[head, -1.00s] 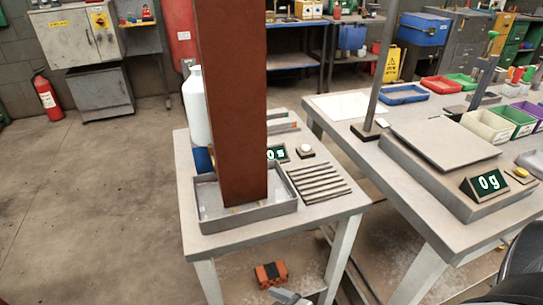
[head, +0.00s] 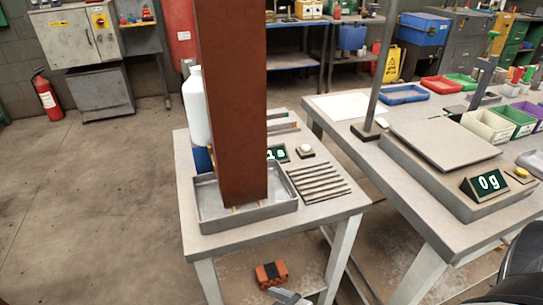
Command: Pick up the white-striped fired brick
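The table (head: 187,158) also holds a white bottle (head: 195,105), grey bars (head: 318,182) and a small display. A scale (head: 440,143) reading 0 g stands on the right table. An orange-and-black object (head: 270,274) lies below. The floor at left is clear.

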